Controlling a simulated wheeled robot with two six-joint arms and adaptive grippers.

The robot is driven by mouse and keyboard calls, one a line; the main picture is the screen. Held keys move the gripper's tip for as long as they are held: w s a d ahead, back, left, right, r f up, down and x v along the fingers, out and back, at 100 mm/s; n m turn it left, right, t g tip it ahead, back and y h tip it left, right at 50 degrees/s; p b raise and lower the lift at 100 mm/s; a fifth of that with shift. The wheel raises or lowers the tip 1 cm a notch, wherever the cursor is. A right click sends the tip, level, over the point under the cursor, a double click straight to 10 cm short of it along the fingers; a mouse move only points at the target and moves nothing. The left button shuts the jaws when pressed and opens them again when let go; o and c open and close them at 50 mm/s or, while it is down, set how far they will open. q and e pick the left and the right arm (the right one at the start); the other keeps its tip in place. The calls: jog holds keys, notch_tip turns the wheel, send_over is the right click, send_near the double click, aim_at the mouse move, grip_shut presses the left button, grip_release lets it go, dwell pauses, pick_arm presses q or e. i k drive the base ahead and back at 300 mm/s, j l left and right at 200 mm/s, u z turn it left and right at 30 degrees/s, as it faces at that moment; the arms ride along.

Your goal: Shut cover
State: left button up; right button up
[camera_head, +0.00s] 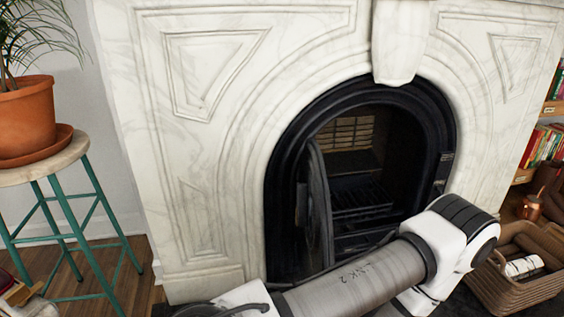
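The dark cover (319,205) of the fireplace stands open. It is seen nearly edge-on, at the left side of the black arched frame (281,170). To its right the opening shows a grate (358,200) and a brick-patterned back (345,133). One of my arms crosses the lower front of the fireplace and hides the bottom of the opening and perhaps the cover's lower end. I cannot make out fingertips of either gripper, and no contact with the cover shows.
A white marble surround (215,150) frames the opening. At left a stool (75,155) with teal legs bears a potted plant (27,115). At right are a wicker basket (515,285) and a bookshelf (552,108). Some wooden floor is clear at lower left.

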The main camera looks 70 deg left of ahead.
aim_at(316, 254)
jog(key=k+u, duration=0.1)
jog(key=u, duration=0.3)
jog(key=k+j+u, duration=0.1)
jog(key=u, duration=0.35)
jog(key=k+j+u, duration=0.1)
jog(key=u, duration=0.3)
jog(key=j+u, duration=0.1)
jog(key=u, duration=0.3)
jog(key=k, duration=0.05)
